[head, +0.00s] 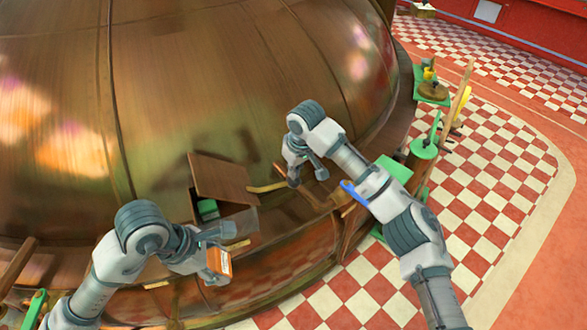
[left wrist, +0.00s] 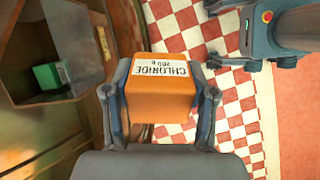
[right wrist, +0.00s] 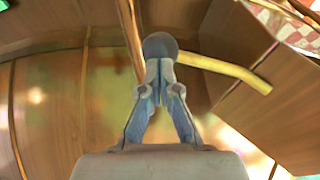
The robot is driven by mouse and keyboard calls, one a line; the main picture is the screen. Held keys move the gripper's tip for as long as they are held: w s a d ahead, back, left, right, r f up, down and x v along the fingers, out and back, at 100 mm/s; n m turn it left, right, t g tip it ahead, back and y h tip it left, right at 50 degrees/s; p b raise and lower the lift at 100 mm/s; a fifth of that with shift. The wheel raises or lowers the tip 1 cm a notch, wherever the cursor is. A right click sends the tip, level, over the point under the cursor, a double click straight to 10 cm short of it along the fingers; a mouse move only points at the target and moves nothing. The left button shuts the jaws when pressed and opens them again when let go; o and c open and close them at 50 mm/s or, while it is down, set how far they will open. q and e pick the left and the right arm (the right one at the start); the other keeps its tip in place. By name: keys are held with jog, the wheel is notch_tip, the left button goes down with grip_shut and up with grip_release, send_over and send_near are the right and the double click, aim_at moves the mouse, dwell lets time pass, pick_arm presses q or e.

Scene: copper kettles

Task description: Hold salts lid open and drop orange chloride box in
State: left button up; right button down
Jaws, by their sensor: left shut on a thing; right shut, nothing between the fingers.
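The salts box is open, with its brown wooden lid (head: 222,178) raised; the lid also shows in the right wrist view (right wrist: 275,110). A green box (head: 207,208) lies inside; it also shows in the left wrist view (left wrist: 52,76). My left gripper (head: 216,247) is shut on the orange chloride box (left wrist: 160,100), its label readable, held just in front of the opening. My right gripper (right wrist: 160,68) is shut and empty, its tips at the dark round end of a yellow handle (right wrist: 222,68) that reaches to the lid. I cannot tell whether they touch it.
The large copper kettle (head: 190,80) fills the space behind the box. Green stands (head: 424,148) with tools are at the right of the kettle. A red and white checkered floor (head: 480,190) lies beyond, mostly clear.

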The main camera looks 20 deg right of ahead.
aim_at(291, 184)
jog(key=shift+f, duration=0.15)
jog(key=shift+a+f, duration=0.15)
jog(key=shift+f, duration=0.65)
jog(key=shift+a+f, duration=0.1)
jog(key=shift+f, duration=0.75)
jog(key=shift+a+f, duration=0.3)
jog(key=shift+f, duration=0.4)
pick_arm(q)
jog(key=shift+w+a+f, duration=0.1)
jog(key=shift+w+a, duration=0.05)
jog(key=shift+w, duration=9.5)
jog(key=o, duration=1.5)
jog(key=shift+o, duration=0.9)
